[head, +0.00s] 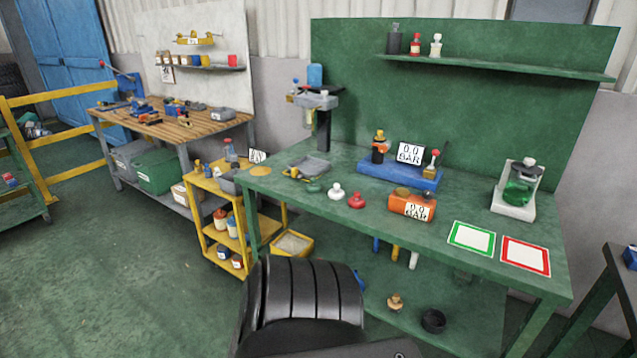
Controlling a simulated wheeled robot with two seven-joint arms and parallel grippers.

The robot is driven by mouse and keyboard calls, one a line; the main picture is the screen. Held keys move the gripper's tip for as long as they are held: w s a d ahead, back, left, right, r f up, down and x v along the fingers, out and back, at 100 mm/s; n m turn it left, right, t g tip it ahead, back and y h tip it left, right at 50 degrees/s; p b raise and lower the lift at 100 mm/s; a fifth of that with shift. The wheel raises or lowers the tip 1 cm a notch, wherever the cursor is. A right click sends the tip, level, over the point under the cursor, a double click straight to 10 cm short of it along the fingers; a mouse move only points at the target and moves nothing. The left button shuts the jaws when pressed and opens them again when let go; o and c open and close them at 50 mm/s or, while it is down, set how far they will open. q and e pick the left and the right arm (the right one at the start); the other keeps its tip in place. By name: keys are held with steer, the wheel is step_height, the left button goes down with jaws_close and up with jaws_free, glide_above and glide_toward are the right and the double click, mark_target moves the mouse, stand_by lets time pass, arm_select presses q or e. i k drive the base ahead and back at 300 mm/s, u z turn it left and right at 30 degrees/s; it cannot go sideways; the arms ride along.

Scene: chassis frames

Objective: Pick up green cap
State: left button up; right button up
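A small green cap (314,186) lies on the green workbench (465,215), near its front left part. It is hard to pick out against the green top. A white cap (335,191) and a red cap (356,201) stand in a row to its right. Neither of my grippers is in view. A black ribbed part at the bottom middle looks like part of my own body, below the bench's front edge.
A grey tray (307,167) lies behind the caps. An orange gauge box (412,205) stands to their right, a blue gauge unit (398,172) behind. Green-framed (471,238) and red-framed (525,255) cards lie at the right. A yellow cart (207,190) stands left of the bench.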

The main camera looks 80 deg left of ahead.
mark_target(313, 187)
steer(key=u, duration=0.45)
steer(key=i, duration=0.65)
steer(key=u, duration=0.7)
